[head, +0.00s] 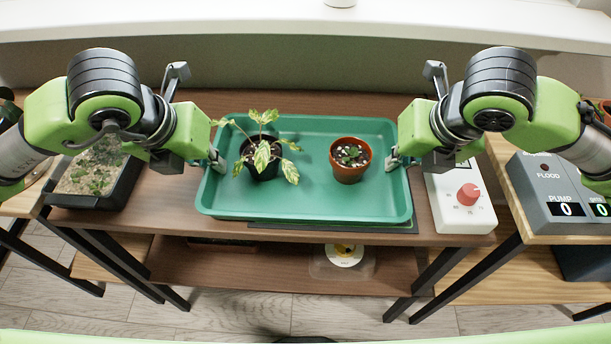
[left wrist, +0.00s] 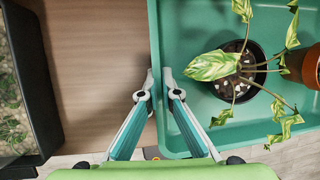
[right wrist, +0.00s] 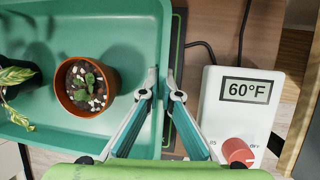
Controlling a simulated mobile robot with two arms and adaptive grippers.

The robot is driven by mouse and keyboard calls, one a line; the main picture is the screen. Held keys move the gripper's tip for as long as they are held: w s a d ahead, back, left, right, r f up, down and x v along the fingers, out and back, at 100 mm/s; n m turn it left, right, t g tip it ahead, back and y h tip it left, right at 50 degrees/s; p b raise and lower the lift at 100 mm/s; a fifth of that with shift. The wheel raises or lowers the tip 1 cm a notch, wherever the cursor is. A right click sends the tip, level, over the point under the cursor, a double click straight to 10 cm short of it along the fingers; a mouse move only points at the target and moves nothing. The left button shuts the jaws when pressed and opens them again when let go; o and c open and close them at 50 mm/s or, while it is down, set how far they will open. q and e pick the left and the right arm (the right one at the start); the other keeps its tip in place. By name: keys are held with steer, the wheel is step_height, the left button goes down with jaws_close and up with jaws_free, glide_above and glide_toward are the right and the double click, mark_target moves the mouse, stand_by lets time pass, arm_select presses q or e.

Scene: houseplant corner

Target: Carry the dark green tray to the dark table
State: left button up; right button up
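The green tray (head: 305,205) is over the dark brown table (head: 110,218), level; I cannot tell whether it rests or hangs just above. It holds a leafy plant in a black pot (head: 262,168) at left and a small plant in a terracotta pot (head: 350,160) at right, both upright. My left gripper (head: 217,160) has its fingers closed on either side of the tray's left rim, also in the left wrist view (left wrist: 159,80). My right gripper (head: 394,160) is closed on the right rim, also in the right wrist view (right wrist: 162,80).
A dark planter box (head: 97,180) stands left of the tray. A white thermostat box (head: 460,200) reading 60°F is close on the right. A flat black mat (right wrist: 176,110) shows beneath the tray's right edge. A grey pump box (head: 556,193) stands on a lighter table further right.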

arm_select(q)
steer(key=o, duration=0.3)
steer(key=shift+r, duration=0.1)
arm_select(e)
steer(key=o, duration=0.3)
steer(key=shift+r, duration=0.1)
steer(key=shift+r, duration=0.3)
arm_select(q)
steer(key=v, duration=1.2)
arm_select(e)
steer(key=v, duration=1.1)
steer(key=shift+s+r, duration=0.2)
